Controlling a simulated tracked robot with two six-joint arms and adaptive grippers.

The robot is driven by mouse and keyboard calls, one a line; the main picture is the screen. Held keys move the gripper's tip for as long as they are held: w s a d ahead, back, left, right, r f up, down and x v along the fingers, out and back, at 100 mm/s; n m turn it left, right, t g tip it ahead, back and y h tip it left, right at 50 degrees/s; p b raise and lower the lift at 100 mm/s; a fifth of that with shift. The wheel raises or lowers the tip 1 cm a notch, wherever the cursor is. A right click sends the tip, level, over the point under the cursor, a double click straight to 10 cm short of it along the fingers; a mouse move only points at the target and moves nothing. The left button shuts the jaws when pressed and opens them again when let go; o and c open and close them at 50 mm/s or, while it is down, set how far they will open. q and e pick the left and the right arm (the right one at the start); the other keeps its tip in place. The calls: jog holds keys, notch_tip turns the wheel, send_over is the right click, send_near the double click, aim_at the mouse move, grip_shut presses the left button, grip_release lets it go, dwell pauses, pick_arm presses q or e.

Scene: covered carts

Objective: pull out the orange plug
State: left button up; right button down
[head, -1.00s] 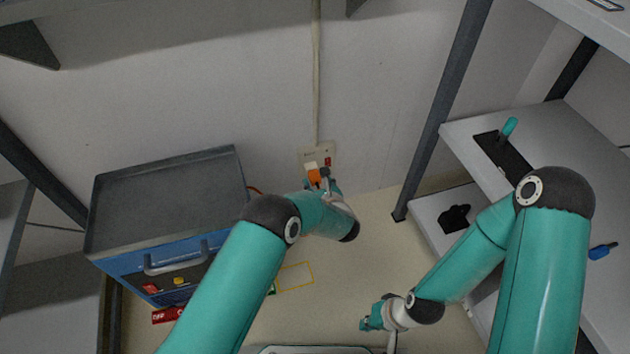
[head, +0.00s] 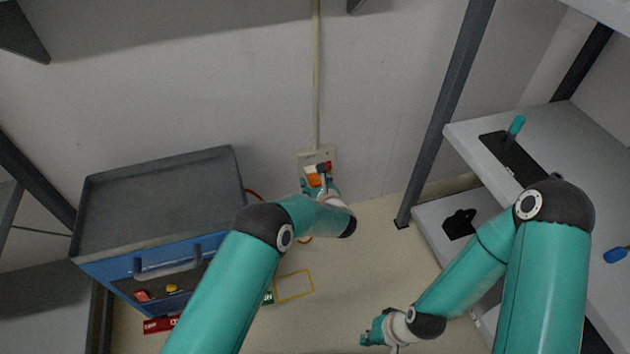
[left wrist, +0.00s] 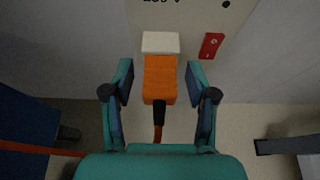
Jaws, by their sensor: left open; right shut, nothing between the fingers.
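The orange plug (left wrist: 160,80) sits in a white socket piece (left wrist: 160,43) on the wall plate (left wrist: 190,15), with a dark and orange cord hanging below it. In the head view the orange plug (head: 313,181) is partly hidden by my left gripper (head: 320,178). In the left wrist view my left gripper (left wrist: 160,78) is open, with one finger on each side of the plug. Gaps show between the fingers and the plug, so it is not gripped. My right gripper (head: 374,333) is shut and empty, low over the floor, well away from the plug.
A red switch (left wrist: 211,46) is right of the plug on the plate. A blue cart with a grey tray top (head: 150,203) stands at left. A shelf (head: 570,150) with a dark post (head: 446,110) is at right. A yellow floor outline (head: 294,285) lies between them.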

pick_arm(q)
jog(key=shift+b, duration=0.8)
dwell(0.6)
grip_shut()
dwell(0.4)
jog(key=shift+s, duration=0.15)
jog(key=shift+s+d+p, duration=0.1)
jog(key=shift+s+d, duration=0.2)
jog(key=shift+s, duration=0.6)
jog(key=shift+s+d+p, duration=0.1)
jog(key=shift+s+d, duration=0.25)
jog(key=shift+s, duration=0.55)
jog(key=shift+s+d+p, duration=0.1)
jog(key=shift+s+d, duration=0.2)
jog(key=shift+s, duration=0.6)
